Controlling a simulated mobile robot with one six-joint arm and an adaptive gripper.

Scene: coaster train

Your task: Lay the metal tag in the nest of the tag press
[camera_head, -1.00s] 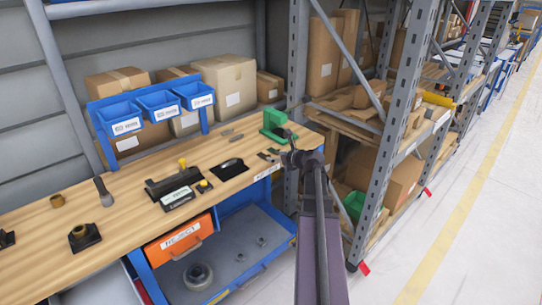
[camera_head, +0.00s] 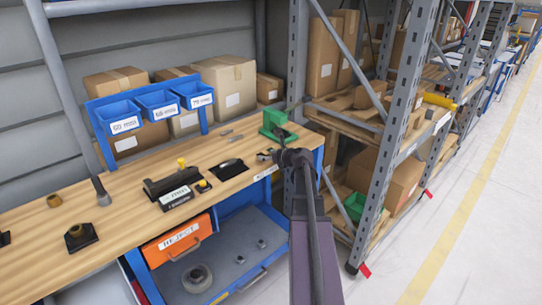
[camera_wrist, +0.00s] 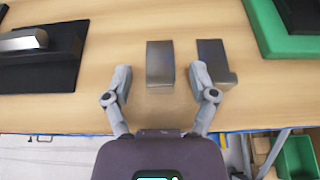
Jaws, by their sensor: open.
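Two flat grey metal pieces lie side by side on the wooden bench in the wrist view, a plain left one (camera_wrist: 160,58) and a right one (camera_wrist: 212,58) with a small step at its near end. I cannot tell for sure which is the metal tag. My gripper (camera_wrist: 160,74) is open and empty. Its fingers stand either side of the left piece's near end; the right finger partly covers the other piece. A green press (camera_head: 275,122), likely the tag press, stands at the bench's right end. Its base (camera_wrist: 262,30) shows at the wrist view's upper right. Its nest is not clearly visible.
A black pad with a silver bar (camera_wrist: 30,42) lies left of the pieces. A black fixture with a yellow knob (camera_head: 172,183) stands farther left. The bench's front edge is close to my gripper. A steel rack (camera_head: 385,150) stands to the right.

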